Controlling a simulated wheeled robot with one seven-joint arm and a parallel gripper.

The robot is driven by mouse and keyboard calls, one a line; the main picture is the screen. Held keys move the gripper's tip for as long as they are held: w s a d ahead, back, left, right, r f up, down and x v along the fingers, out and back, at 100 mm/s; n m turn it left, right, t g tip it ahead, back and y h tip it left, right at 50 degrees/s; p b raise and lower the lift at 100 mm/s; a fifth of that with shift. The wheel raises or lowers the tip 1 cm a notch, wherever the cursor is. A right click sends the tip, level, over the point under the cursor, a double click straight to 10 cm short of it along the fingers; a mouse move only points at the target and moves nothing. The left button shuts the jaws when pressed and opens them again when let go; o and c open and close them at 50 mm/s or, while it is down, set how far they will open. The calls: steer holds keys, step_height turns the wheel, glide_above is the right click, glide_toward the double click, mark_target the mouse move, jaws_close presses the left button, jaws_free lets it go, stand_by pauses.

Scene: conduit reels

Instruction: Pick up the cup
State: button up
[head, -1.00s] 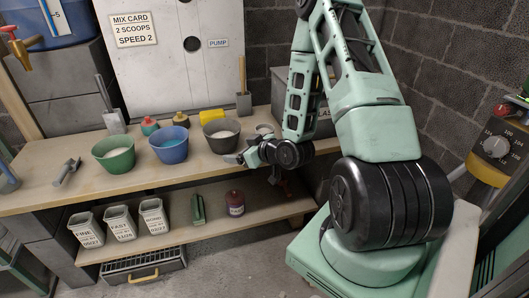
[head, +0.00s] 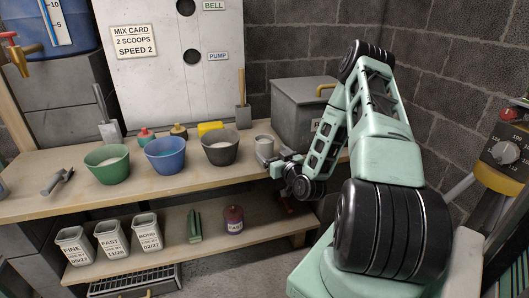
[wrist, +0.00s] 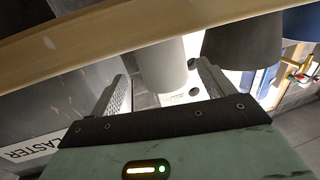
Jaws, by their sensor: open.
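The cup (head: 264,144), small and light grey, stands upright on the bench top, right of the dark grey bucket. My gripper (head: 272,164) is at the bench's front edge, just in front of the cup, and partly overlaps its lower part in the head view. In the wrist view the pale cup (wrist: 163,62) shows between the two open fingers of my gripper (wrist: 163,80). Nothing is held. I cannot tell whether a finger touches the cup.
The dark grey bucket (head: 220,150) stands close left of the cup, with blue (head: 166,158) and green (head: 107,167) buckets beyond. A lidded grey bin (head: 300,110) stands behind to the right. A lower shelf (head: 215,240) holds labelled containers, a green item and a dark red jar.

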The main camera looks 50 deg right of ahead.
steer(key=b+x, duration=0.1)
steer(key=x, duration=0.6)
steer(key=shift+w+f, duration=0.1)
steer(key=shift+w, duration=0.15)
steer(key=shift+a, duration=0.1)
steer(key=c, duration=1.2)
